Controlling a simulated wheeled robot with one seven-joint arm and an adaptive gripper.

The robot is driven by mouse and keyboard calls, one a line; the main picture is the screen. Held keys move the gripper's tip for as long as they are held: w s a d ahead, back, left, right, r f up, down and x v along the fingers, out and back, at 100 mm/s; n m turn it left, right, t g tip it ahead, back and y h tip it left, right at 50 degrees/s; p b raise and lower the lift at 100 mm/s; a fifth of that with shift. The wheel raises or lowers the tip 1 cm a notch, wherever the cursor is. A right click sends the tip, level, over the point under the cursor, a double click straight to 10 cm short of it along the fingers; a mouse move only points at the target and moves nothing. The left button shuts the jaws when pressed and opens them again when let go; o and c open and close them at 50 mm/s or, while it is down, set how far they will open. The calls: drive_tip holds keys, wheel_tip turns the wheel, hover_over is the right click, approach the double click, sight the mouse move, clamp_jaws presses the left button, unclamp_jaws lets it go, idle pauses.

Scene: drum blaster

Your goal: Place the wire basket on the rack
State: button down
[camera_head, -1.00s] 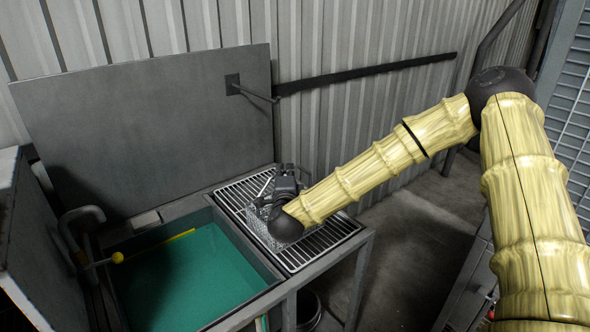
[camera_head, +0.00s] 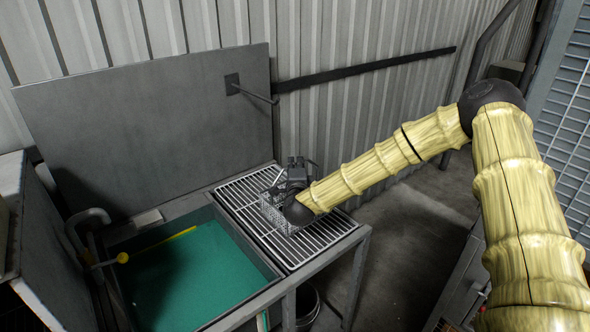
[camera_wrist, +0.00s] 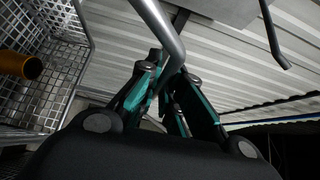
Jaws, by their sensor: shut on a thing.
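The wire basket (camera_head: 271,212) is at the rack in the head view, partly hidden behind my gripper and wrist. My gripper (camera_head: 296,172) is at the basket's right side. In the wrist view my gripper (camera_wrist: 165,85) is shut on the basket's grey handle bar (camera_wrist: 158,25), and the mesh basket (camera_wrist: 62,60) fills the left side. An orange-brown cylindrical thing (camera_wrist: 20,66) shows in the basket. The rack (camera_head: 320,232) is a grate of metal bars beside the green tank. Whether the basket touches the bars cannot be told.
The tank (camera_head: 195,275) of green liquid lies left of the rack, with a yellow rod (camera_head: 165,244) across its back. A raised grey lid (camera_head: 150,125) stands behind. A dark bin (camera_head: 307,305) is below the rack's front edge. The rack's front right is clear.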

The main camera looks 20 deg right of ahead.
drive_tip(key=shift+f+p, duration=0.5)
drive_tip(key=shift+f, duration=0.6)
drive_tip(key=c, duration=1.6)
unclamp_jaws()
drive_tip(key=shift+s, duration=0.1)
drive_tip(key=b+v, duration=0.5)
drive_tip(key=v, duration=0.7)
